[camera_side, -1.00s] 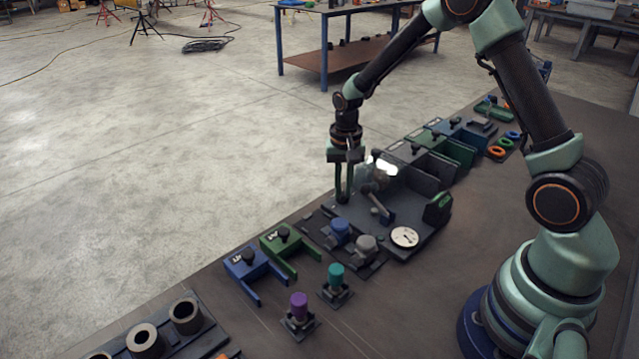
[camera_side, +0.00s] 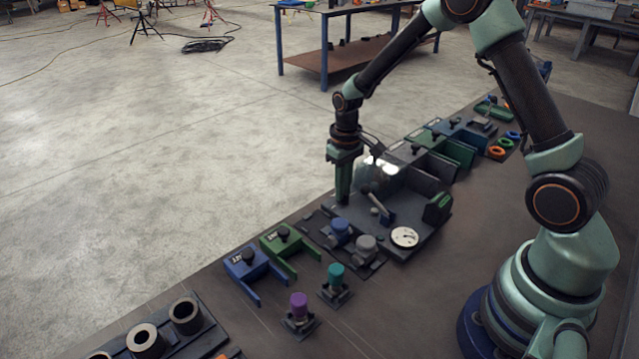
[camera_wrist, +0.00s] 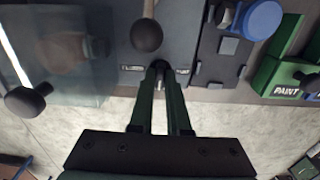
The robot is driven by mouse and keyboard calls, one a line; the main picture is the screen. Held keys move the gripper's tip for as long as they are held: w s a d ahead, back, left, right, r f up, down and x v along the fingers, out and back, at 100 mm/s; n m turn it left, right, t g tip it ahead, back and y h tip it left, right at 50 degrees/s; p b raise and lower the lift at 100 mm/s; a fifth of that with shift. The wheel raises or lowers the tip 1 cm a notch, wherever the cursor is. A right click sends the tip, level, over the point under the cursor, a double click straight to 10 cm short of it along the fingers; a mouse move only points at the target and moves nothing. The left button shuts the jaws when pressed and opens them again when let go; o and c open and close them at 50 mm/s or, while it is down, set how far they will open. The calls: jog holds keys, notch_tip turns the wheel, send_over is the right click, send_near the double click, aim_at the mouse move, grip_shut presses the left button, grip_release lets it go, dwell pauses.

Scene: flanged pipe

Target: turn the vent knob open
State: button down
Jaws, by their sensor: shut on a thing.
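My gripper (camera_side: 343,200) points straight down at the far edge of the dark panel (camera_side: 410,205), and its fingers show edge-on in the side view. In the wrist view the fingertips (camera_wrist: 161,70) are close together around a small piece at the panel edge, between two small pale labels. I take this piece to be the vent knob (camera_wrist: 160,82); only a sliver of it shows and the fingers hide the rest. Its turned angle cannot be read. It is hidden in the side view.
A lever with a black ball knob (camera_wrist: 147,36) stands close to the fingertips. A clear box (camera_side: 385,165), a white-faced gauge (camera_side: 404,237) and a blue-capped fitting (camera_side: 340,228) are nearby. Green and blue brackets (camera_side: 292,250) line the edge towards the lower left.

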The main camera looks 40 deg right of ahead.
jog(key=shift+r, duration=0.1)
dwell(0.5)
jog(key=c, duration=0.9)
grip_release()
notch_tip(320, 180, up, 12)
